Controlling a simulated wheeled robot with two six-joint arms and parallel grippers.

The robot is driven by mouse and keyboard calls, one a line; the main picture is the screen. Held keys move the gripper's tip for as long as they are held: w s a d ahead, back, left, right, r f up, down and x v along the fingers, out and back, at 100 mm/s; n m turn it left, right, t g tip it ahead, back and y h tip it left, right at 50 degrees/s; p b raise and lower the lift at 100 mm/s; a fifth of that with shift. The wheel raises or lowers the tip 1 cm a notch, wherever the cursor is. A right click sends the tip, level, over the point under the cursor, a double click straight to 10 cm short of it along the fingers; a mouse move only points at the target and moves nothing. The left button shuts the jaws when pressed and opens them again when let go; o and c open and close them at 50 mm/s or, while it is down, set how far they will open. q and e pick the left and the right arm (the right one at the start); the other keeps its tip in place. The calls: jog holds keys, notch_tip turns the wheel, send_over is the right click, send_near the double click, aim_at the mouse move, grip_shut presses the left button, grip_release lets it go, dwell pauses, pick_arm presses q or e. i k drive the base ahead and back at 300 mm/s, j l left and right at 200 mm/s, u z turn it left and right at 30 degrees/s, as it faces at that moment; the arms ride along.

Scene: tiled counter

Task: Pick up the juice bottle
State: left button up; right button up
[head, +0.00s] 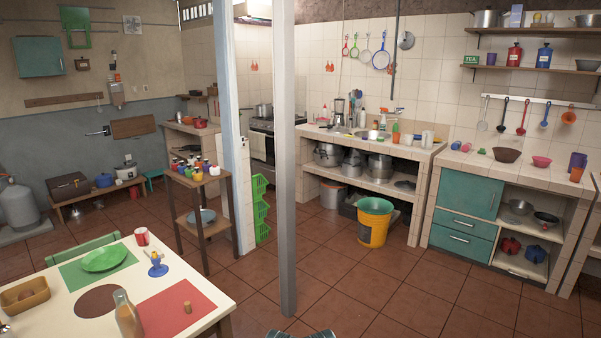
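A glass bottle with orange-brown contents (127,316), which looks like the juice bottle, stands upright on the white table (205,285) at the lower left. It stands at the left edge of a red placemat (180,318), and its base is close to the bottom edge of the picture. Neither of my grippers can be made out in the head view. A small dark grey part, likely of my own body, shows at the bottom middle.
The table also holds a green plate (104,258), a red can (141,237), a blue egg cup (156,264), a brown basket (24,295) and a small cork-like piece (187,307). A grey post (287,200) stands right of the table. Tiled floor (370,300) is open at right.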

aim_at(128, 318)
jog(key=u, duration=1.25)
